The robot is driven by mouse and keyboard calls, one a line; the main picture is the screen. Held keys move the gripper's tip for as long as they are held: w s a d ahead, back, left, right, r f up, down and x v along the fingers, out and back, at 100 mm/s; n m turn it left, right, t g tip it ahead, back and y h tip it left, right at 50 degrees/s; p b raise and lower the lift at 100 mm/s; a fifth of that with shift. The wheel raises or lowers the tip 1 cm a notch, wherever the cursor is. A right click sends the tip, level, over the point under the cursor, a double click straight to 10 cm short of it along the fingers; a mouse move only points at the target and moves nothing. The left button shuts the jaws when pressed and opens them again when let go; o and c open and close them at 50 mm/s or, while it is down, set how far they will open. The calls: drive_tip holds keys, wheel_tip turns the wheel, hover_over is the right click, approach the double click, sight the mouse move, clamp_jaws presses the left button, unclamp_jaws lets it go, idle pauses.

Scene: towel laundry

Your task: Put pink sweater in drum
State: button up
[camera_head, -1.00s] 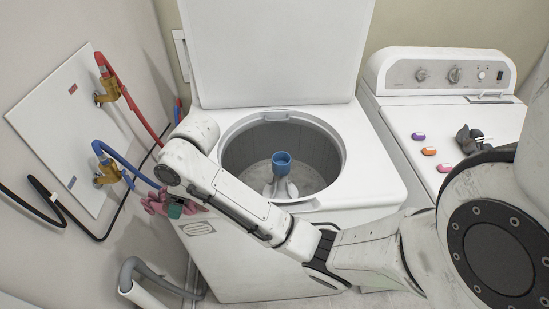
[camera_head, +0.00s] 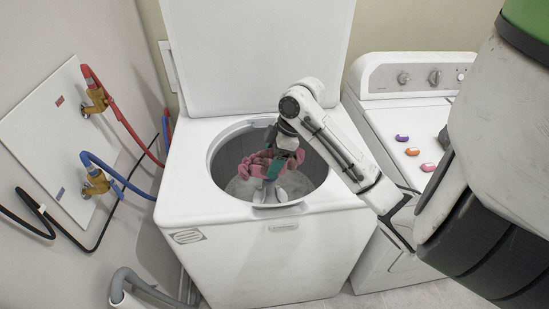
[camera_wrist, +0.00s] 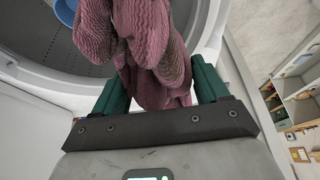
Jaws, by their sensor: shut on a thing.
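The pink sweater (camera_head: 262,163) hangs bunched from my gripper (camera_head: 281,168), over the open drum (camera_head: 226,160) of the top-loading washer. My gripper is shut on the sweater. In the wrist view the sweater (camera_wrist: 150,45) is dusky pink, ribbed cloth between the two green fingers of my gripper (camera_wrist: 162,95). The drum (camera_wrist: 38,35) lies beyond the sweater there, and its rim curves across the upper left. In the head view the sweater covers part of the drum's centre post; whether the sweater touches the post cannot be told.
The washer's lid (camera_head: 258,55) stands open at the back. A second white machine (camera_head: 410,75) on the right carries several small coloured items (camera_head: 412,152) on its top. Red and blue hoses (camera_head: 125,125) run along the left wall.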

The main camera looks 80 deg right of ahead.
sight(270, 152)
drive_tip(key=shift+s+d+f, duration=0.15)
drive_tip(key=shift+s+f, duration=0.15)
wheel_tip(270, 152, down, 6)
drive_tip(key=b, duration=0.5)
drive_tip(key=shift+f, duration=0.1)
drive_tip(key=o, duration=1.3)
drive_tip(key=shift+o, duration=0.2)
wheel_tip(270, 152, up, 12)
drive_tip(key=p, duration=0.9)
drive_tip(key=shift+w, duration=0.1)
